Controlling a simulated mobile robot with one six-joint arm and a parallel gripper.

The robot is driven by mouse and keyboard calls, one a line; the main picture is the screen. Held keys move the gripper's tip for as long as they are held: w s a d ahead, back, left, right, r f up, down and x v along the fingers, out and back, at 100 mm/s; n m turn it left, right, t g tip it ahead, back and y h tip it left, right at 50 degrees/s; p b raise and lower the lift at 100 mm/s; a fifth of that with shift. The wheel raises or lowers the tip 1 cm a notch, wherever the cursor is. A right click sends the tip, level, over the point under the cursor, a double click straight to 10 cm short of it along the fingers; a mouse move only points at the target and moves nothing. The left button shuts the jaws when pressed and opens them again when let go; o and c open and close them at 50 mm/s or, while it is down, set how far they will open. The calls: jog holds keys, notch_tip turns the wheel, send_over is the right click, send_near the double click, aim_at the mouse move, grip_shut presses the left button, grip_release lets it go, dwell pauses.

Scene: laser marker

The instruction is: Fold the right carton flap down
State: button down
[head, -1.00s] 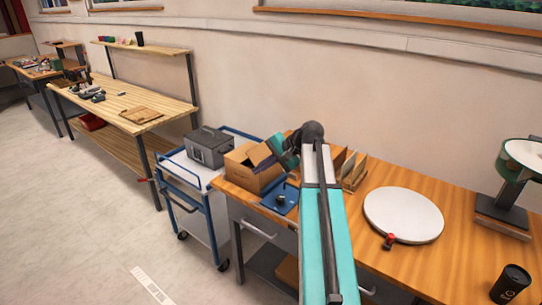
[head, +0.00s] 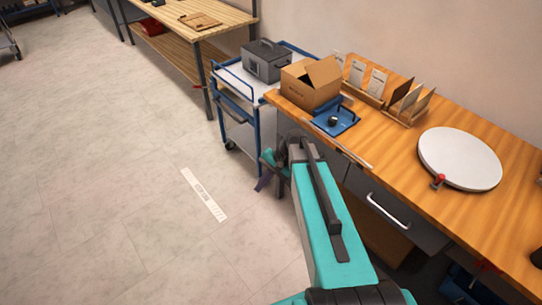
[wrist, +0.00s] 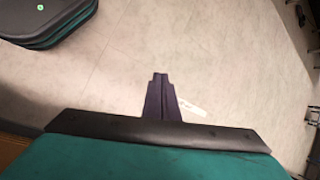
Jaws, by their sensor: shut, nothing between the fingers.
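The open brown carton (head: 306,94) stands at the left end of the wooden bench. Its right flap (head: 323,71) sticks up at a tilt above the right side. The other flaps are too small to tell apart clearly. My gripper (head: 262,184) is apart from the carton, lower and in front of the bench, over the floor beside the blue cart. In the wrist view my gripper's dark fingers (wrist: 160,97) are together and empty, with floor behind them. The carton is not in the wrist view.
A blue tray (head: 335,120) with a dark object lies before the carton. Card holders (head: 408,105) stand right of it, then a white round disc (head: 459,158). A blue cart (head: 238,85) carries a grey box (head: 267,62).

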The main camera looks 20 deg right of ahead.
jog(key=s+a+f+n+g+h, duration=0.15)
jog(key=s+a+f, duration=0.25)
jog(key=s+f, duration=0.45)
jog(key=s+a+f+n+g+h, duration=0.1)
jog(key=s+a+f+n+g, duration=0.15)
jog(key=s+f, duration=0.55)
jog(key=s+d+f+n+g+h, duration=0.1)
jog(key=s+f+n+h, duration=0.1)
jog(key=s, duration=0.5)
jog(key=s+d+f+n+g+h+b, duration=0.1)
jog(key=s+f+n+h, duration=0.1)
jog(key=s, duration=0.6)
jog(key=shift+d+f+n, duration=0.4)
jog(key=shift+f+n, duration=0.2)
jog(key=shift+n, duration=0.3)
